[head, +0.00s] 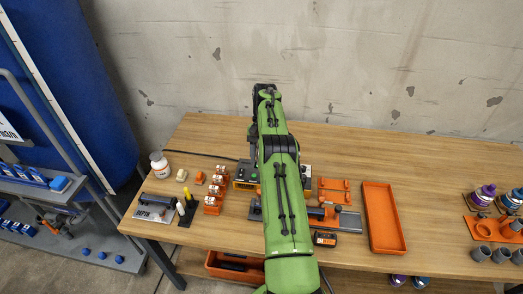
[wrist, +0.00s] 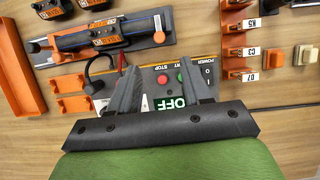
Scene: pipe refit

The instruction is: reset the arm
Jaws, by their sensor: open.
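My gripper (wrist: 160,82) is open in the wrist view, with its two dark fingers apart and nothing between them. It points down over a control box (wrist: 205,75) with a red button, a green button and an OFF label. In the head view my green arm reaches over the workbench (head: 345,258), and its links hide the gripper and part of the control box (head: 243,177). A dark blue pipe-like part (wrist: 95,36) lies in a grey and orange fixture beside the box in the wrist view.
An empty orange tray (head: 402,247) lies right of the arm. Labelled orange holders (head: 213,195) and a white bottle (head: 160,164) stand to the left. Purple and blue capped containers (head: 483,195) and grey cups stand at far right. A concrete wall (head: 350,70) rises behind.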

